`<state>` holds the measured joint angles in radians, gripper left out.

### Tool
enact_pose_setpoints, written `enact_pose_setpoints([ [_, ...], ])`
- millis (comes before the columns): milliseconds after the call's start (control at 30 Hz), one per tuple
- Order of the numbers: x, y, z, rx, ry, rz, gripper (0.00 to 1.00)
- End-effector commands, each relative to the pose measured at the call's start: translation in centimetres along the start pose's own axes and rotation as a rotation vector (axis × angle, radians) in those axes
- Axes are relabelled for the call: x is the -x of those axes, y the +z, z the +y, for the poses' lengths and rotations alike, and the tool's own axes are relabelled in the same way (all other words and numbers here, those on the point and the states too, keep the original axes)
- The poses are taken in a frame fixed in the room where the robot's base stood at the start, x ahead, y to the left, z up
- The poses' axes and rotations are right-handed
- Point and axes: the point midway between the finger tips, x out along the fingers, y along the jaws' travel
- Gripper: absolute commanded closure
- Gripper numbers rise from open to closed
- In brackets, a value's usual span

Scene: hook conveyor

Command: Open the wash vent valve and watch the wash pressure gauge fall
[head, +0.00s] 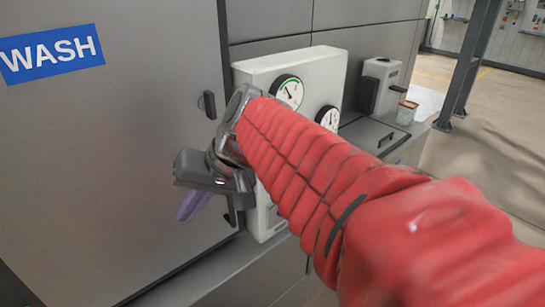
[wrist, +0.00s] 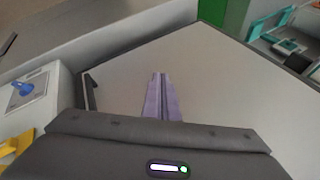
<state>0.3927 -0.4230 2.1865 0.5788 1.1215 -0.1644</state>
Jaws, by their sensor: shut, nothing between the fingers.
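My gripper (head: 187,212) is shut and empty, its purple fingers pointing down in front of the grey WASH door. In the wrist view the fingers (wrist: 159,85) lie together. A white panel (head: 258,72) stands right of the door, partly behind my arm. At the left of the wrist view are a blue knob (wrist: 22,88) on a light plate and a yellow part (wrist: 15,146). I cannot tell which is the vent valve.
The door has a blue WASH sign (head: 52,54) and a dark handle (head: 207,104) near its right edge. Open floor (head: 490,135) lies at the right.

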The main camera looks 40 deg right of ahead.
Motion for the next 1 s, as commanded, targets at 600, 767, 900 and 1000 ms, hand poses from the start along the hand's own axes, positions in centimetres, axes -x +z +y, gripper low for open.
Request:
enact_pose_setpoints([
  [600, 11.9, -10.7, 10.3, 0.193, -0.021, 0.284, 1.0],
  [767, 15.8, -10.5, 14.4, 0.341, 0.09, 0.339, 1.0],
  [900, 18.7, -9.9, 17.3, 0.463, 0.186, 0.36, 1.0],
  [1000, 20.0, -9.5, 18.6, 0.524, 0.232, 0.363, 1.0],
])
